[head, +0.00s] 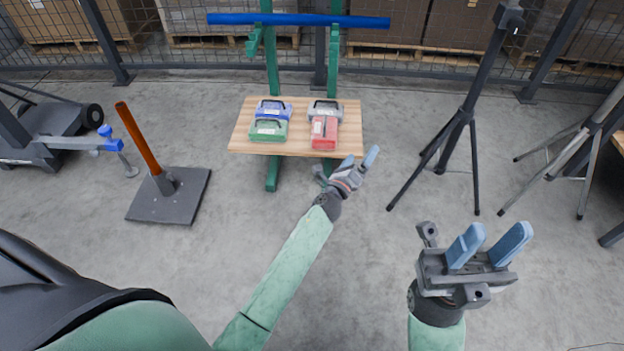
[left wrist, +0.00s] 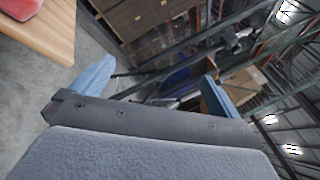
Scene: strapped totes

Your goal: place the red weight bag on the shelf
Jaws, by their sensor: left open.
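A red weight bag (head: 324,133) lies on the right part of a wooden shelf board (head: 346,113) carried by green uprights. A grey bag (head: 325,107) lies right behind it, touching or nearly so. My left gripper (head: 360,160) is open and empty, just off the board's front right corner, to the right of the red bag and apart from it. In the left wrist view its fingers (left wrist: 152,88) are spread with nothing between them; a red piece (left wrist: 20,8) on the wooden board shows at the top left. My right gripper (head: 490,245) is open and empty over the floor at right.
Blue (head: 273,109) and green (head: 268,130) bags lie on the board's left part. A blue bar (head: 300,20) crosses the uprights above. A black tripod (head: 458,125) stands to the right, and an orange post on a dark base plate (head: 168,196) to the left. Floor between is clear.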

